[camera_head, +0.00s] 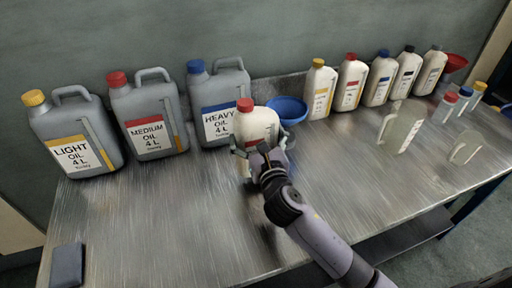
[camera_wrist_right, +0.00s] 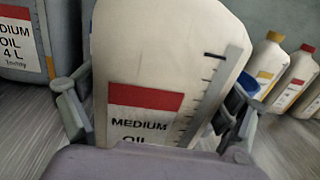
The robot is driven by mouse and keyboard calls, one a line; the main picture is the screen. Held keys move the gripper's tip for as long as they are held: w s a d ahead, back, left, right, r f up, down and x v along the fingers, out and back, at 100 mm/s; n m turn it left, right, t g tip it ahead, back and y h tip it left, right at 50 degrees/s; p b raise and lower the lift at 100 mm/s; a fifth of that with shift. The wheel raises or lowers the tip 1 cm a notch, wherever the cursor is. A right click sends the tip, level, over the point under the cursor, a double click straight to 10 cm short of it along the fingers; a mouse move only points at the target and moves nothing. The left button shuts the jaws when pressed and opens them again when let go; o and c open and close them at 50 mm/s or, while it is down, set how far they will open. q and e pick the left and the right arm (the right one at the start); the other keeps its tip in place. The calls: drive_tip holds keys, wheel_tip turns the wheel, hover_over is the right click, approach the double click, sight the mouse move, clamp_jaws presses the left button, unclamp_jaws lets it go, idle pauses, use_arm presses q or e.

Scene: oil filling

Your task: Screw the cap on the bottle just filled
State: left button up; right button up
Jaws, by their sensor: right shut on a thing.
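A white bottle (camera_head: 256,127) with a red cap (camera_head: 245,104) on its top stands in front of the grey heavy oil can. The cap appears seated on the neck; whether it is tight I cannot tell. My right gripper (camera_head: 260,150) is shut around the bottle's body from the front. In the right wrist view the bottle (camera_wrist_right: 160,60) fills the middle, with a red-banded label reading MEDIUM OIL and a level scale, between my right gripper's fingers (camera_wrist_right: 155,115). The cap is out of that view. My left gripper is not in view.
Grey cans of light (camera_head: 75,135), medium (camera_head: 147,115) and heavy oil (camera_head: 222,105) stand at the back left. A blue funnel (camera_head: 290,109) sits behind the bottle. Several capped white bottles (camera_head: 349,85) line the back right.

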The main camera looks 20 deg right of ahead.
drive_tip(key=shift+f+b, duration=0.65)
drive_tip(key=shift+f, duration=1.45)
drive_tip(key=shift+f, duration=0.2)
drive_tip(key=o, duration=2.1)
drive_tip(key=shift+r, duration=0.15)
drive_tip(key=s+b, duration=0.1)
drive_tip(key=s, duration=1.1)
drive_tip(key=shift+a, duration=0.2)
